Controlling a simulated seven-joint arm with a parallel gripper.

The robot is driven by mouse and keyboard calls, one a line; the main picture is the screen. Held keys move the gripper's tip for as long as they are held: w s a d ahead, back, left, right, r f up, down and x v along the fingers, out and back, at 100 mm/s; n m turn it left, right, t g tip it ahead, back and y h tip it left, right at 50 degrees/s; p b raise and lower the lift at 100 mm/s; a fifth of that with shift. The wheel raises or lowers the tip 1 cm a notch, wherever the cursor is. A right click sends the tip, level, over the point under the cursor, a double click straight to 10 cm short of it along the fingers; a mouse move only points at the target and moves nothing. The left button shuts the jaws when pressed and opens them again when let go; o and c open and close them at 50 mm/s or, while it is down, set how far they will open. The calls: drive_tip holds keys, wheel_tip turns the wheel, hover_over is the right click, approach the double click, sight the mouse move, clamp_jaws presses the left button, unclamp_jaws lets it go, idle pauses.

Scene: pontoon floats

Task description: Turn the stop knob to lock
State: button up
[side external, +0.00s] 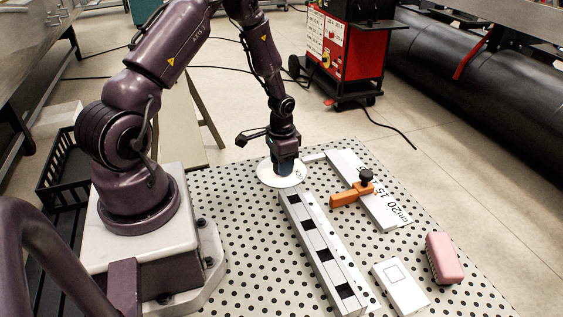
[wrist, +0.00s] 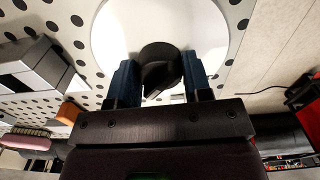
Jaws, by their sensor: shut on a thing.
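A black knob (wrist: 160,62) stands in the middle of a round white dial plate (wrist: 112,35). My gripper (wrist: 160,78) has its two blue fingers on opposite sides of this knob and is shut on it. In the side view my gripper (side external: 286,168) points down over the white dial plate (side external: 268,179), which has small dark marks at its right edge; the gripper hides the knob there. An orange stop (side external: 346,197) with its own small black knob (side external: 366,175) sits across a scaled rail (side external: 394,214), apart from my gripper.
A long pale bar with black squares (side external: 312,236) runs forward from beside the dial. A white box (side external: 400,287) and a pink block (side external: 443,258) lie at the front right of the perforated table (side external: 235,240). The table left of the bar is clear.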

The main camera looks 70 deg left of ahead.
drive_tip(key=shift+m, duration=0.4)
drive_tip(key=o, duration=0.9)
wheel_tip(320, 180, up, 13)
idle(0.5)
